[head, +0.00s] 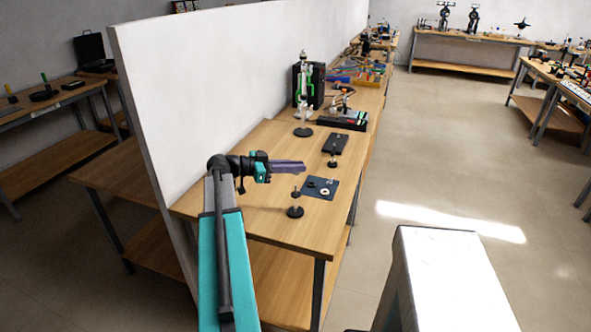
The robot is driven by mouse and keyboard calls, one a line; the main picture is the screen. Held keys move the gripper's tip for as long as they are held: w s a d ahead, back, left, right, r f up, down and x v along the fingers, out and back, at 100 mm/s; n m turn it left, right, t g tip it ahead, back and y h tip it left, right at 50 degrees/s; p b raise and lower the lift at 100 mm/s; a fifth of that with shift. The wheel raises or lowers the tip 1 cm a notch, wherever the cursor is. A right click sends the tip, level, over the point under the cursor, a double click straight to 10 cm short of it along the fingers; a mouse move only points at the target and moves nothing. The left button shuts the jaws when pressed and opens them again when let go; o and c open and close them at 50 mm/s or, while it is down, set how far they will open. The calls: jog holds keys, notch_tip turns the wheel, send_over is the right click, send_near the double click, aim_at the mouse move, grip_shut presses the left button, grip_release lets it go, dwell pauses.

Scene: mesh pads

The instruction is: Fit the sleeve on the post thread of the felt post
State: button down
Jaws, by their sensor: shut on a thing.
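My gripper (303,166) reaches right from the dark wrist, above the wooden bench, with its purple fingers close together. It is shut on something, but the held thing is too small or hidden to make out. A short post (295,204) with a dark round base and dark top stands upright on the bench, below the gripper in the picture. A second small dark post (332,161) stands farther back, right of the fingertips. I cannot tell which is the felt post, and no thread can be made out. I cannot identify the sleeve.
A dark blue mat (331,183) holds a light ring (325,191) and a small dark piece. Behind are a black flat case (336,144), a stand (303,110) with green parts and a device (342,122). A white partition (190,80) borders the bench's left. Bare wood lies front left.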

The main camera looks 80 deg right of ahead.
aim_at(295, 194)
jog(key=shift+f+b, duration=4.15)
jog(key=shift+b, duration=0.4)
jog(key=shift+f, duration=0.1)
jog(key=c, duration=1.7)
grip_release()
jog(key=b+v, duration=0.2)
jog(key=v, duration=1.1)
jog(key=shift+w+a+b, duration=0.2)
jog(key=shift+w+b, duration=0.1)
jog(key=shift+w, duration=0.1)
